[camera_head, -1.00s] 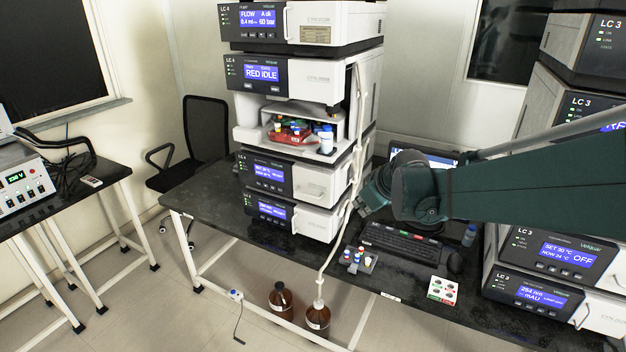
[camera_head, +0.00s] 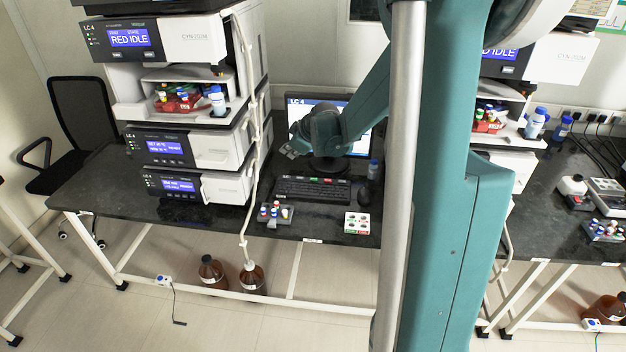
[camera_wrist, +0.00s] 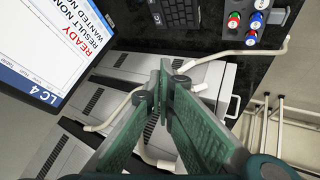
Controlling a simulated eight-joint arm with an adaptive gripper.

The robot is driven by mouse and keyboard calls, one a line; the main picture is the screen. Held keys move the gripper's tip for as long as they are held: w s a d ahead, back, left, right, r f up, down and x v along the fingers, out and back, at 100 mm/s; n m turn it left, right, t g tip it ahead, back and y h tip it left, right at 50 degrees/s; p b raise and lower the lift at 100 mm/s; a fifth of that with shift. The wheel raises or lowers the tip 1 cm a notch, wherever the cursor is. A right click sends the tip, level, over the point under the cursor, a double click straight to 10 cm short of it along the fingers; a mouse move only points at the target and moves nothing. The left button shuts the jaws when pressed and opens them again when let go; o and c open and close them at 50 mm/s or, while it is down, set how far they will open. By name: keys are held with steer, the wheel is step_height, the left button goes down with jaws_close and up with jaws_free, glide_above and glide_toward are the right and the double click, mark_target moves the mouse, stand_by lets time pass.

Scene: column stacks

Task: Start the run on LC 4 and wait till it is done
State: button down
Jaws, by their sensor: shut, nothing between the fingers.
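The LC 4 stack (camera_head: 188,150) stands on the dark bench; its upper module display reads "RED IDLE". The LC 4 monitor (camera_head: 298,106) is partly hidden behind my arm. In the wrist view its screen (camera_wrist: 50,45) reads READY, with RESULT and WANTED lines partly cut off. The keyboard (camera_head: 312,190), with green and red keys along its back edge, lies in front of the monitor; a corner of it shows in the wrist view (camera_wrist: 178,12). My gripper (camera_head: 291,150) is shut and empty, above and behind the keyboard's left end, beside the stack. Its fingertips (camera_wrist: 163,75) meet in the wrist view.
A pale tube (camera_head: 254,170) hangs down the stack's side.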

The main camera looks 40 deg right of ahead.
steer(key=n, duration=0.2)
glide_above(311, 180)
step_height(311, 180, down, 9)
steer(key=shift+r+t, duration=0.15)
steer(key=shift+t, duration=0.15)
steer(key=shift+f+b, duration=2.15)
steer(key=shift+f, duration=2.25)
steer(key=shift+f+b, duration=0.6)
steer(key=shift+f, duration=0.25)
steer(key=shift+r, duration=0.2)
steer(key=shift+r+p, duration=0.35)
steer(key=shift+r, duration=0.3)
steer(key=shift+r+p, duration=1.15)
steer(key=shift+r, duration=1.35)
